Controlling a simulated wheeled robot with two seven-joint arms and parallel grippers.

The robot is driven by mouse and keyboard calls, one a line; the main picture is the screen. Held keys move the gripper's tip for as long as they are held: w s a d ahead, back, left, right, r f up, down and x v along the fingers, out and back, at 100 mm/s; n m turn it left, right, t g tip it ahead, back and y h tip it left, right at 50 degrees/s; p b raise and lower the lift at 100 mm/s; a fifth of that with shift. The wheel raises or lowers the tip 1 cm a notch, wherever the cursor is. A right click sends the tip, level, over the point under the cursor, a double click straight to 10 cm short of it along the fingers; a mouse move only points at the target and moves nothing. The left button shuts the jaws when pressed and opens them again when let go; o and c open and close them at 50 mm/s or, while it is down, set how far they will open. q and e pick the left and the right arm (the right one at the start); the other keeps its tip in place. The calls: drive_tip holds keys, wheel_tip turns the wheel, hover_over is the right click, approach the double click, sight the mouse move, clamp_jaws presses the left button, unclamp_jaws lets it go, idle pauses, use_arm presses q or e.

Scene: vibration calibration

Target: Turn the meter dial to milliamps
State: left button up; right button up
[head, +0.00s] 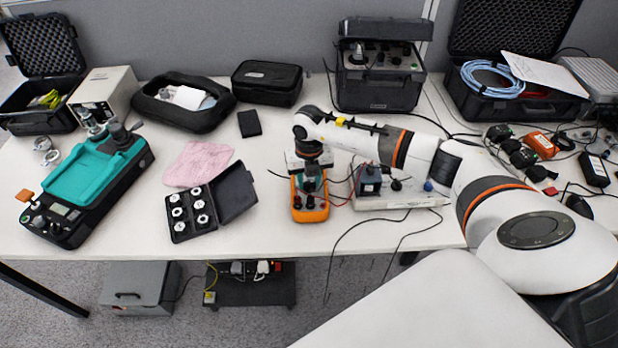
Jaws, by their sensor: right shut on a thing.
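The orange meter (297,212) lies on the table near its front edge, in the middle of the head view. My right gripper (310,182) is above the meter, pointing down, and is shut on the meter's dial. The dial itself and its markings are hidden under the gripper, so its setting cannot be read. Red and dark leads run from the meter's area toward the right. My left gripper is not in view.
A grey instrument box (405,200) stands right of the meter. An open black case of round pieces (190,212) and a pink cloth (198,163) lie left. A teal-topped device (85,185) is far left. Cables hang over the front edge.

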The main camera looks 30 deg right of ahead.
sight(309, 181)
idle(0.4)
drive_tip(key=o, duration=1)
drive_tip(key=shift+c, duration=0.2)
wheel_tip(309, 181, up, 12)
drive_tip(key=b, duration=0.1)
drive_tip(key=shift+b, duration=0.35)
